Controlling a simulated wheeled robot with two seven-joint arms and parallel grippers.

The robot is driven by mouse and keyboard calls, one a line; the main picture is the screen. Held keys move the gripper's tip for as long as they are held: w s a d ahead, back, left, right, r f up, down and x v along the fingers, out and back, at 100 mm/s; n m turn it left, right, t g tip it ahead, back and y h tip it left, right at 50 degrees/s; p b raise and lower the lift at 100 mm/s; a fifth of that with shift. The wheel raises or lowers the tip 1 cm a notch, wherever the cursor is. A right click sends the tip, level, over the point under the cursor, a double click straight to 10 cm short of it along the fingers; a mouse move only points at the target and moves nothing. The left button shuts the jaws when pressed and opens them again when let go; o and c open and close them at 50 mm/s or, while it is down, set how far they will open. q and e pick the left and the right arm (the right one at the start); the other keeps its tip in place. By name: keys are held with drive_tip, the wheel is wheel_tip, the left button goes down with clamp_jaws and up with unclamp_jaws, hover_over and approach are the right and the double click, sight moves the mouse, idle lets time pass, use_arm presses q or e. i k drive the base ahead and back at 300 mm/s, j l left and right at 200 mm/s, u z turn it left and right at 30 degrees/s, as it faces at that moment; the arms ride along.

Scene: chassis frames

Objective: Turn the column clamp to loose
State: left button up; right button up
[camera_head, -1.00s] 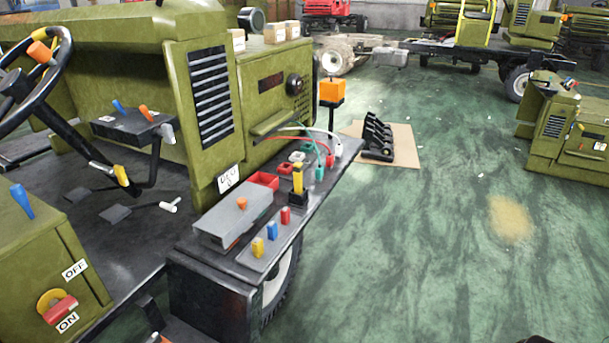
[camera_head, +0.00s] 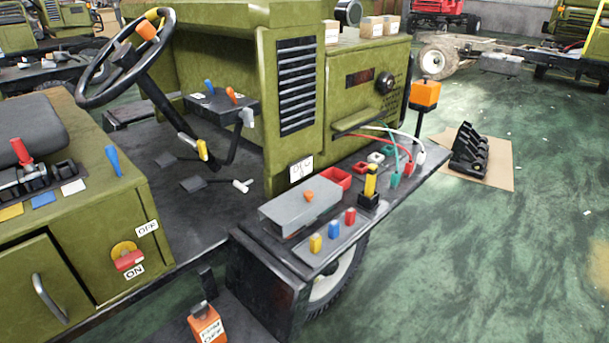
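A small lever with a yellow grip (camera_head: 203,150) and a metal shank sits low on the steering column (camera_head: 160,103), and looks like the column clamp. Its grip points down and to the right. I see no loose or tight marking on it. The black steering wheel (camera_head: 92,98) with an orange knob tops the tilted column. Neither of my grippers is in view, and nothing touches the lever.
A seat (camera_head: 32,120) and a green cabinet with an ON/OFF switch (camera_head: 127,257) stand at left. A dark box with blue and orange levers (camera_head: 221,103) is right of the column. A fender shelf (camera_head: 272,243) bears a grey box and coloured switches. Green floor at right is mostly clear.

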sight(200, 146)
drive_tip(key=i+l+u, duration=0.2)
drive_tip(key=u, duration=0.25)
drive_tip(key=i+l+u, duration=0.15)
drive_tip(key=l+u, duration=0.3)
